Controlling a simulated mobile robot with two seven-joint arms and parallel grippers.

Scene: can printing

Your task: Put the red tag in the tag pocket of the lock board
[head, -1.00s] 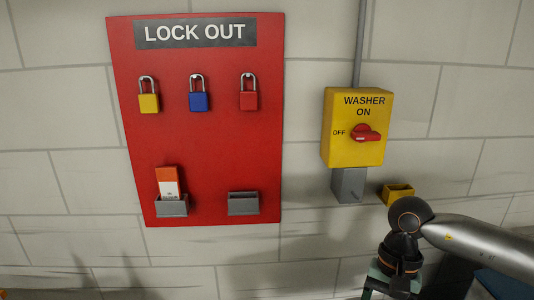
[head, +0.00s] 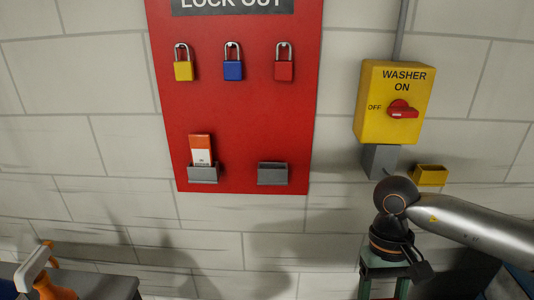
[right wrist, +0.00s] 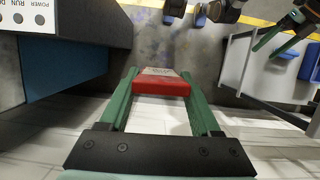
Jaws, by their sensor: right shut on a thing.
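The red lock board (head: 250,120) hangs on the wall with two grey pockets low on it. The left pocket (head: 203,175) holds an orange-and-white tag (head: 201,150); the right pocket (head: 272,174) looks empty. In the right wrist view my right gripper (right wrist: 163,78) is shut on a red-and-white tag (right wrist: 161,86), its red end towards the palm. In the head view the right gripper (head: 384,280) is low, right of the board and apart from it; its fingertips and the tag are not visible there. A green finger, apparently my left gripper (right wrist: 275,36), shows partly in the right wrist view.
Yellow, blue and red padlocks hang on the board. Right of it are a yellow washer switch box (head: 394,103) and a small yellow holder (head: 430,175). Bare wall lies below the board.

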